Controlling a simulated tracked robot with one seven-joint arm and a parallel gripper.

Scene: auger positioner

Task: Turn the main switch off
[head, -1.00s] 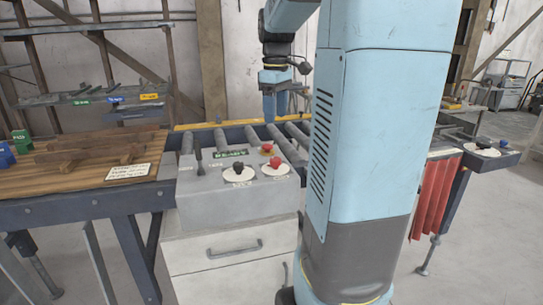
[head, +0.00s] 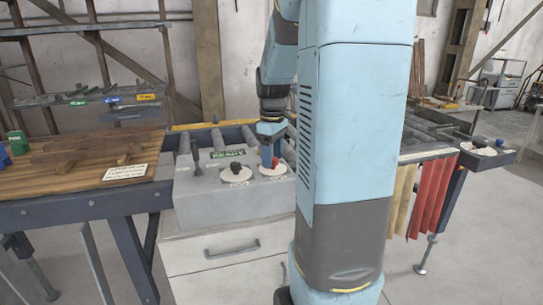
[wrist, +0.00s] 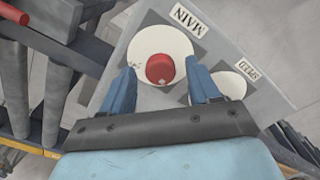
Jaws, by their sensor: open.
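The main switch is a red knob (wrist: 160,69) on a round white plate (wrist: 178,44), next to a label reading MAIN in the wrist view. In the head view the red knob (head: 275,162) sits on top of the grey control box (head: 235,205), partly hidden by my gripper. My gripper (wrist: 163,82) is open, with one blue finger on each side of the knob in the wrist view. I cannot tell whether the fingers touch it. In the head view my gripper (head: 268,157) points down at the knob.
A black knob (head: 236,168) on its own white plate stands just left of the red one. A dark upright lever (head: 197,163) and a green READY sign (head: 228,153) are also on the box. Metal rollers lie behind; a wooden bench (head: 85,185) stands left.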

